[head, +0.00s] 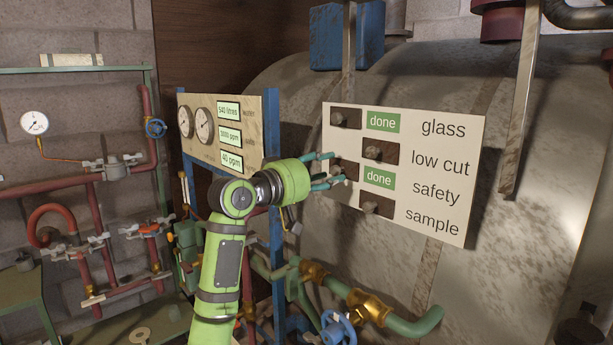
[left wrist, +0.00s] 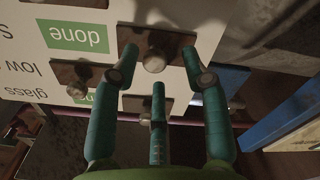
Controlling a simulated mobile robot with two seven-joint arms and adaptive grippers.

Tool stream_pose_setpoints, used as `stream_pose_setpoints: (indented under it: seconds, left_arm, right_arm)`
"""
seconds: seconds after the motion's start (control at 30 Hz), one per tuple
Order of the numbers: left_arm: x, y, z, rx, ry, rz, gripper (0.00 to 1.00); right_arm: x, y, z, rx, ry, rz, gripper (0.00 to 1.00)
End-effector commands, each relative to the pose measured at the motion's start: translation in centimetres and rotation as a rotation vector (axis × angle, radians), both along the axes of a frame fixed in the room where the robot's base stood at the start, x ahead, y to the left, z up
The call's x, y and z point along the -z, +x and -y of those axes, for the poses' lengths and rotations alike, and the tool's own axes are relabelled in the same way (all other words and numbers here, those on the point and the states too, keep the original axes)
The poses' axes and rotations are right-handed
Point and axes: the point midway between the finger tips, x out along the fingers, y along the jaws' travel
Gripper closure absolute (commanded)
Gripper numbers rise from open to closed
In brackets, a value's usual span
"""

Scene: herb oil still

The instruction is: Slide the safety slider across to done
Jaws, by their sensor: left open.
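The white panel (head: 455,130) on the tank carries the rows glass, low cut, safety and sample. The safety slider (head: 351,171) is a dark plate with a round metal knob, at the left of its row. A green done label (head: 379,179) shows to its right. My left gripper (head: 334,168) is at this slider, partly hiding it. In the left wrist view, the open gripper (left wrist: 158,65) has its fingers spread around the safety knob (left wrist: 154,61). I see no clear grip on it. My right gripper is not in view.
The glass slider (head: 345,118) sits left, with its done label (head: 383,122) showing. The low cut slider (head: 380,152) and sample slider (head: 376,206) sit right. A gauge board (head: 225,155) on a blue frame stands left of the panel. Pipes and valves (head: 370,307) lie below.

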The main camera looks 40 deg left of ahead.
Motion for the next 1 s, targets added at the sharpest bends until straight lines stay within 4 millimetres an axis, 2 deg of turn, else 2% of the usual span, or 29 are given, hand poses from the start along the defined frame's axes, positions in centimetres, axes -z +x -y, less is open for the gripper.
stream_pose_setpoints:
  seconds: [0.3, 0.5, 0.7, 1.0]
  left_arm:
    - [0.1, -6.6, -0.6, -0.003, 0.005, -0.001, 0.54]
    - [0.0, -9.7, -1.0, -0.003, 0.002, 0.001, 0.54]
    - [0.0, -10.9, -1.1, -0.002, 0.001, 0.002, 0.54]
    - [0.0, -10.9, -1.1, -0.003, 0.001, 0.002, 0.54]
  right_arm:
    - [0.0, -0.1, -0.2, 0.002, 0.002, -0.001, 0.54]
    - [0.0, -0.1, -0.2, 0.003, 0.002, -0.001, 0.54]
    - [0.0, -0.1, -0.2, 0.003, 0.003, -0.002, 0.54]
    - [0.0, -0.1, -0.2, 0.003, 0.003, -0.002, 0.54]
